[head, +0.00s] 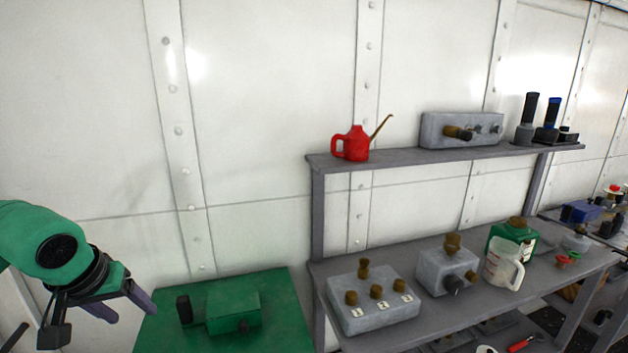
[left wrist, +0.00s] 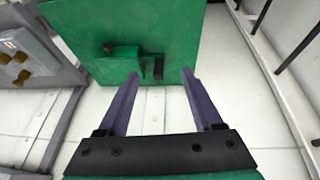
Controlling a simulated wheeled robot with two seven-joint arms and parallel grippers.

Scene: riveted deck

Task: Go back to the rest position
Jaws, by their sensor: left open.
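My left gripper (head: 100,308) is at the lower left of the head view, to the left of a green cabinet (head: 270,338). It is open with nothing between its purple fingers. In the left wrist view, the gripper (left wrist: 157,82) points toward the green cabinet (left wrist: 80,40), with white flooring showing between the fingers. My right gripper is in neither view.
A grey two-level shelf (head: 400,158) stands right of the cabinet. It bears a red oil can (head: 355,145), a grey box with numbered tags (head: 375,312), a clear jug (head: 503,268) and a green container (head: 512,238). A riveted white wall (head: 260,100) is behind. Dark rails (left wrist: 300,50) show in the left wrist view.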

